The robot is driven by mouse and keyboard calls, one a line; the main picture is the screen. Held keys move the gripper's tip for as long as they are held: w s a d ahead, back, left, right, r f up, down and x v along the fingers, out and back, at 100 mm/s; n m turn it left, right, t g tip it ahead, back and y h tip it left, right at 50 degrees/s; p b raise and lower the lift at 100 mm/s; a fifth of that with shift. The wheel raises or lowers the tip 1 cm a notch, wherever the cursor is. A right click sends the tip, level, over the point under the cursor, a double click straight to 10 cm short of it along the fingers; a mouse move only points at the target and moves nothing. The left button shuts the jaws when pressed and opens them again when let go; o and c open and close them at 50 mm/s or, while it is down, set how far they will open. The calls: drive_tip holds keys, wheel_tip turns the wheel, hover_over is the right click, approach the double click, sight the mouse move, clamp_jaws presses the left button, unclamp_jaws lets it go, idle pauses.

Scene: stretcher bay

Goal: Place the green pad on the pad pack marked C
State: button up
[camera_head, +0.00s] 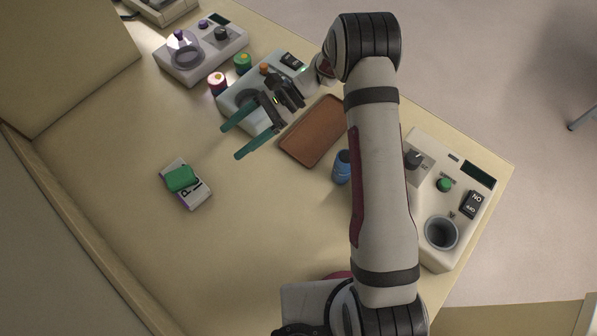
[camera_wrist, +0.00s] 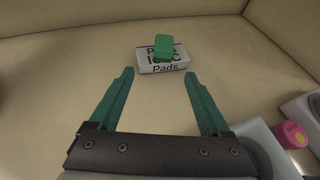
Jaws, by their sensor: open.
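The green pad (camera_head: 181,179) lies on top of a white pad pack (camera_head: 199,196) with dark lettering, on the left part of the table.
A brown tray (camera_head: 312,131) and a blue cup (camera_head: 342,166) lie right of my gripper. Devices stand at the back (camera_head: 201,48), under my gripper (camera_head: 237,97) and at the right (camera_head: 440,231). Table around the pack is clear.

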drive_tip(key=s+d+r+n+h, duration=0.3)
drive_tip(key=s+d+r, duration=0.15)
drive_tip(key=r, duration=0.35)
drive_tip(key=s+d+r+n+t+h, duration=0.2)
drive_tip(key=s+d, duration=0.3)
drive_tip(key=s, duration=0.4)
drive_tip(key=s+d+r+n+t+h, duration=0.2)
drive_tip(key=s+d+h, duration=0.3)
drive_tip(key=s, duration=0.5)
drive_tip(key=shift+s+d+r+n+t, duration=0.2)
drive_tip(key=shift+d+r+n+t, duration=0.1)
drive_tip(key=shift+d+t, duration=0.25)
